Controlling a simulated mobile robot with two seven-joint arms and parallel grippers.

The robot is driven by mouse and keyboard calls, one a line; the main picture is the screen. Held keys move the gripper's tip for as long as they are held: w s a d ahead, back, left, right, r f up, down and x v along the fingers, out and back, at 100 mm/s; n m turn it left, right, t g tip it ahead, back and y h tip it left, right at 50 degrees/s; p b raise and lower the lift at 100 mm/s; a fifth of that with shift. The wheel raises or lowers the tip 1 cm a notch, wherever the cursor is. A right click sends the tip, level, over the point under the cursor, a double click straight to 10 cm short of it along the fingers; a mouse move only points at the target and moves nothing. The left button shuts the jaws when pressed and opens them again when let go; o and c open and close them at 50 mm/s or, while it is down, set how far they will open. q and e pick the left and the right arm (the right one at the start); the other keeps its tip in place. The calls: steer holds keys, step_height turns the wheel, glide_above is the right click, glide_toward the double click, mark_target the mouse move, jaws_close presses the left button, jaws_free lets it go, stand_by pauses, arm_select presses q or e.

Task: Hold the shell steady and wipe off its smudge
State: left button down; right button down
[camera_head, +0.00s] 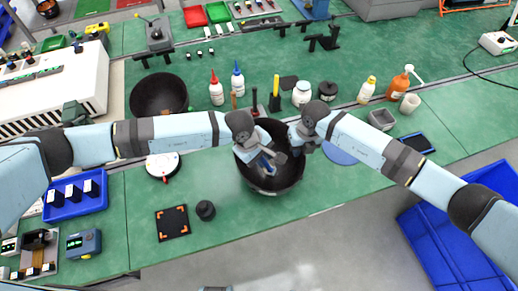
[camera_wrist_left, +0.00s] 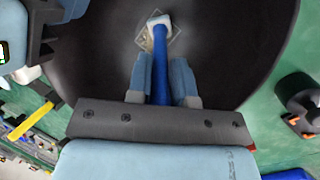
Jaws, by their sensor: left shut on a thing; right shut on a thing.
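The shell is a dark round bowl (camera_head: 262,186) on the green bench in the middle of the head view; its dark inner wall (camera_wrist_left: 235,45) fills much of the left wrist view. My left gripper (camera_wrist_left: 161,80) is shut on the blue handle (camera_wrist_left: 160,60) of a wiping tool, inside the bowl. The tool's white head (camera_wrist_left: 157,22) is at the inner surface, within a thin square outline. A tan patch (camera_wrist_left: 147,40) shows beside the head, partly hidden; I cannot tell if it is the smudge. My right gripper (camera_head: 295,151) is shut at the bowl's right rim.
Another dark bowl (camera_head: 158,94) stands behind my left arm. Several bottles and jars, including a white bottle (camera_head: 216,92), stand behind the shell. A black knob (camera_head: 205,210) and a black mat (camera_head: 173,222) lie at front left. A blue tray (camera_head: 75,197) is farther left.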

arm_select(q)
steer(key=shift+w+a, duration=1.15)
steer(key=shift+w, duration=1.5)
steer(key=shift+s+d, duration=1.25)
steer(key=shift+s, duration=2.4)
step_height(320, 180, up, 7)
steer(key=shift+r, duration=0.15)
steer(key=shift+s, duration=0.1)
steer(key=shift+d, duration=0.3)
